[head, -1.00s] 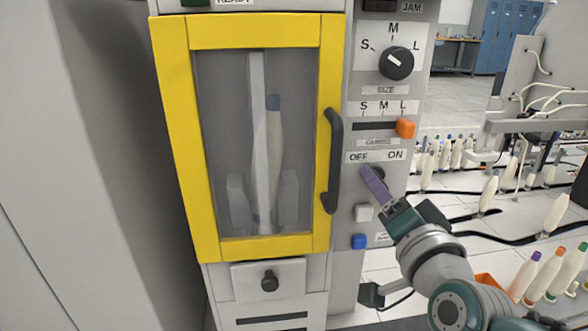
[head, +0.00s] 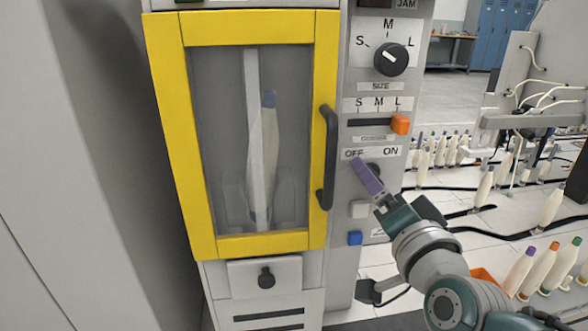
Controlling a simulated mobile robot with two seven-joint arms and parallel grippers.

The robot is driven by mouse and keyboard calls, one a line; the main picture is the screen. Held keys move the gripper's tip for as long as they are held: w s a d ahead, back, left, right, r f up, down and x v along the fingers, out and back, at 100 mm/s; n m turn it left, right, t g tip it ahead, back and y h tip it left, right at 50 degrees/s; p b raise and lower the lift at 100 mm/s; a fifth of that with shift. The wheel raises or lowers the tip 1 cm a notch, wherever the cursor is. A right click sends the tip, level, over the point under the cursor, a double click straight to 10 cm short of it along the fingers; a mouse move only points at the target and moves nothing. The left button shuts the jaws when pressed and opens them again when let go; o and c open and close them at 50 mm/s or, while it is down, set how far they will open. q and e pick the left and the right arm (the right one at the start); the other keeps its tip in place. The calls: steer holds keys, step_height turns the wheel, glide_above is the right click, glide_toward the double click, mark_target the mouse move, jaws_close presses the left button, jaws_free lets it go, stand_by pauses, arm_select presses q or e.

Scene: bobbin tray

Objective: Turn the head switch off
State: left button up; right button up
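The switch (head: 376,168) marked OFF and ON sits on the grey control panel (head: 341,290) right of the yellow-framed door. Only a dark part of it shows, because my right gripper covers the rest, so its position cannot be read. My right gripper (head: 367,177) comes in from the lower right, its purple fingers pointing up and left. Their tips are just below the OFF label, in front of or beside the switch. The fingers overlap in this view, so neither their opening nor contact with the switch can be told. My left gripper is not in view.
Above are an orange guides slider (head: 400,125) near L and a black size knob (head: 391,60). Below are a white button (head: 360,209) and a blue button (head: 355,238). The door handle (head: 328,160) stands out close left. Several bobbins stand at right.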

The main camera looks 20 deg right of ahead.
steer(key=p+v, duration=0.2)
steer(key=v, duration=0.8)
steer(key=s+a+r+n+g+y+p, duration=0.2)
steer(key=a+r+n+g+y+p, duration=0.35)
steer(key=a+r+n+p, duration=0.4)
steer(key=s+d+r+n+g+p, duration=0.1)
steer(key=s+r+n+g+p, duration=0.25)
steer(key=s+r+p, duration=0.35)
steer(key=s+d+r+n+g+p, duration=0.2)
steer(key=s+r+g+p, duration=0.3)
steer(key=s, duration=0.4)
step_height(320, 180, up, 35)
steer(key=p, duration=3.7)
steer(key=shift+w+a+h, duration=0.25)
steer(key=shift+h, duration=0.2)
